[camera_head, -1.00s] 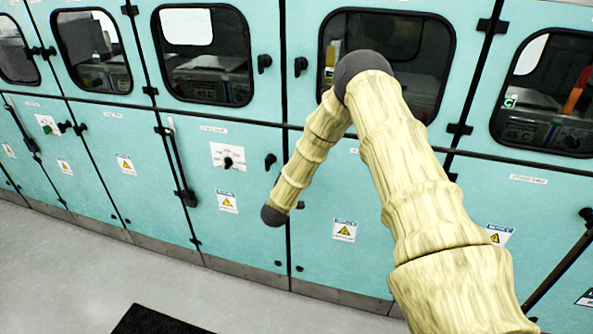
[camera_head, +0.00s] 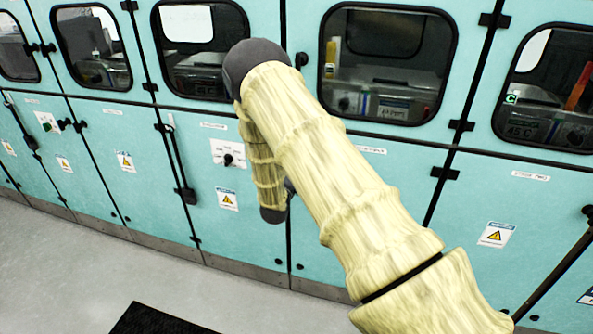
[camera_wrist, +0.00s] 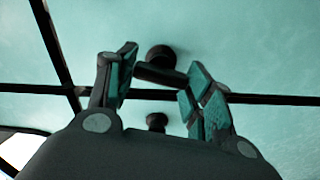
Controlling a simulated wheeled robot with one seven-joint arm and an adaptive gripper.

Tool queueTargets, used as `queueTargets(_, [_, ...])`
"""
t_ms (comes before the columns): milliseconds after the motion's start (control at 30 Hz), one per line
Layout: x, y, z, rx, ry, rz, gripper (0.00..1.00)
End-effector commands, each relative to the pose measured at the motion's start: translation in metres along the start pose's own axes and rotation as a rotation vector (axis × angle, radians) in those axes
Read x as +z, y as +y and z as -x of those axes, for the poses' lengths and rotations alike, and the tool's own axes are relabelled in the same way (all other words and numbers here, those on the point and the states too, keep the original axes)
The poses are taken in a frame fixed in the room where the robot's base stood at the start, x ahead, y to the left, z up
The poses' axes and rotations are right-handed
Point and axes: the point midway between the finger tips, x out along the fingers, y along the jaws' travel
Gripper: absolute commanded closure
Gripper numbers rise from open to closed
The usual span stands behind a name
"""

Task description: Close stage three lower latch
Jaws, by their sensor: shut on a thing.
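In the wrist view, a black latch (camera_wrist: 158,74) with a round base and a short bar handle stands on the teal panel. My gripper (camera_wrist: 163,68) has its two fingers on either side of the bar handle and is shut on it. The handle lies crosswise between the finger pads, slightly tilted. In the head view my arm covers this latch and most of my gripper, so its contact shows only in the wrist view.
A second black knob (camera_wrist: 157,121) shows beyond the dark seam (camera_wrist: 250,98) in the wrist view. In the head view, teal cabinets (camera_head: 470,190) with windowed upper doors fill the wall. A dark mat (camera_head: 150,320) lies on the clear grey floor (camera_head: 70,270).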

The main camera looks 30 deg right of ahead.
Motion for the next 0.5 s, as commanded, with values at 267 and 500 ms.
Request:
queueTargets(267, [-0.0025, -0.0015, 0.0007, 0.001, 0.005, 0.165, 0.72])
queueTargets(500, [-0.0018, -0.0015, 0.0007, 0.0, 0.003, 0.234, 0.72])
